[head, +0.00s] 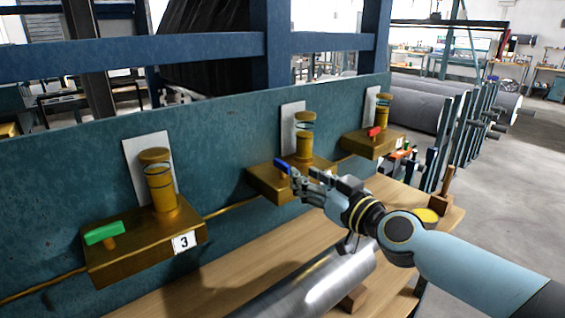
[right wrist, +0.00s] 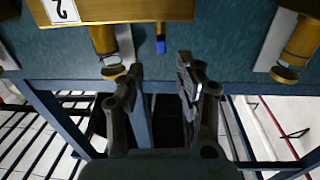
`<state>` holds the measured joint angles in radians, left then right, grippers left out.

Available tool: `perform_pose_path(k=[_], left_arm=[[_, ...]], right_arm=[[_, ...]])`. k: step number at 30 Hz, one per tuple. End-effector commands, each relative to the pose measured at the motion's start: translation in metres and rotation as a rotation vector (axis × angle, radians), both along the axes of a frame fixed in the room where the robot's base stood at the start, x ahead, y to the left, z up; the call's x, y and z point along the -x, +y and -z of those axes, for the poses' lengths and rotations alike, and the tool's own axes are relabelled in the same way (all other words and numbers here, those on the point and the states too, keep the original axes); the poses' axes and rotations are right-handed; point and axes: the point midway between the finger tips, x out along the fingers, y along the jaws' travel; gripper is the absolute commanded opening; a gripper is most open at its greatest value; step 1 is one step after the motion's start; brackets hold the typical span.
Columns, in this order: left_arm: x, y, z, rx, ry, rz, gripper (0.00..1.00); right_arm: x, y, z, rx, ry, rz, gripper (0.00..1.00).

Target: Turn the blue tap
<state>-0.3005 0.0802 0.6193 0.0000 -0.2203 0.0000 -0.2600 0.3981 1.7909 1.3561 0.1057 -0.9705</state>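The blue tap (head: 283,166) is a small blue lever on the middle brass block (head: 268,184), at the left front of its brass column. My right gripper (head: 305,178) is just to the right of the blue lever in the head view. In the right wrist view the blue tap (right wrist: 160,45) lies beyond the gap between the fingers of my right gripper (right wrist: 160,70). The fingers are apart with nothing between them, and I see no contact with the lever. My left gripper is out of view.
A green tap (head: 105,233) on a block marked 3 is at the left, and a red tap (head: 375,132) at the right. A teal panel (head: 230,140) stands behind. A shiny metal roll (head: 310,285) lies on the wooden bench (head: 185,290) below.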

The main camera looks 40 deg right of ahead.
Motion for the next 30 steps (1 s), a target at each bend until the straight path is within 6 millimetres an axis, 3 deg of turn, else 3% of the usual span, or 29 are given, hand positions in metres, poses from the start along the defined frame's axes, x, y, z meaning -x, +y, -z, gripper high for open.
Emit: perform_pose_path(k=[6,13,25,30], left_arm=[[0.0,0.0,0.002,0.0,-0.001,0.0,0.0],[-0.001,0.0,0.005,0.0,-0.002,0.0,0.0],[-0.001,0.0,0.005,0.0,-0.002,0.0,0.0],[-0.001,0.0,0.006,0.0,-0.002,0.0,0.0]], right_arm=[[-0.046,0.001,-0.001,-0.004,-0.002,-0.001,0.36],[-0.08,0.001,0.0,-0.003,-0.001,-0.002,0.36],[-0.09,0.002,0.0,-0.001,0.001,-0.004,0.36],[-0.09,0.002,0.0,-0.001,0.001,-0.004,0.15]])
